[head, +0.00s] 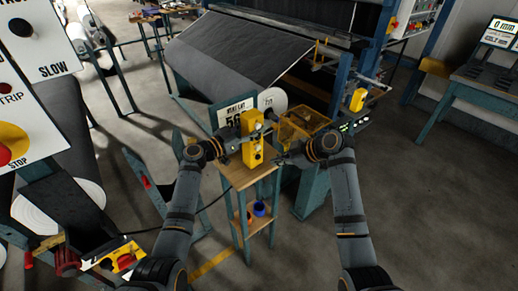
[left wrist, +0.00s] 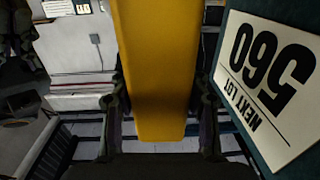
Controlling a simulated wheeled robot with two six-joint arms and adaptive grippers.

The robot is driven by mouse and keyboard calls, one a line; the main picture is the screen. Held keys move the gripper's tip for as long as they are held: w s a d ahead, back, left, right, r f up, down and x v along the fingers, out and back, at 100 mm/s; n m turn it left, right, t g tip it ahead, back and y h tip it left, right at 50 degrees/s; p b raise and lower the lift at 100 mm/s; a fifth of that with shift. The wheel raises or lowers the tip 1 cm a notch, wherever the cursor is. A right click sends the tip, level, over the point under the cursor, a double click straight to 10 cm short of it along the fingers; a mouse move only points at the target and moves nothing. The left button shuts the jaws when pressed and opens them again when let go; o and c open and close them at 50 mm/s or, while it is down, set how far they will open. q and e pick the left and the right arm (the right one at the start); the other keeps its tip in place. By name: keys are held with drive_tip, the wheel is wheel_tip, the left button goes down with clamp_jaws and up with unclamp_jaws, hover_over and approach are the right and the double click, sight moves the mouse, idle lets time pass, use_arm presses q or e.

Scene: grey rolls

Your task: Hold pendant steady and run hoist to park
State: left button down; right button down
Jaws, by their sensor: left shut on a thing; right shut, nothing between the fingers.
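The yellow pendant (head: 252,152) stands upright just above or on a small wooden-topped stand, with dark buttons on its face. My left gripper (head: 241,143) is shut on it from the left. In the left wrist view the pendant's yellow body (left wrist: 157,70) lies between the two fingers (left wrist: 161,110). My right gripper (head: 281,159) is shut and empty, just right of the pendant's lower part. I cannot tell whether it touches the pendant. The hoist itself cannot be made out clearly.
The stand (head: 240,177) has a lower shelf holding small blue and orange rings. A lot sign (head: 237,114) stands behind the pendant; a large grey roll (head: 235,62) lies beyond. A yellow frame (head: 305,121) and yellow box (head: 357,99) are at right. Floor is clear at lower right.

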use_arm(q)
drive_tip(key=c, duration=0.6)
unclamp_jaws()
drive_tip(key=v, duration=1.2)
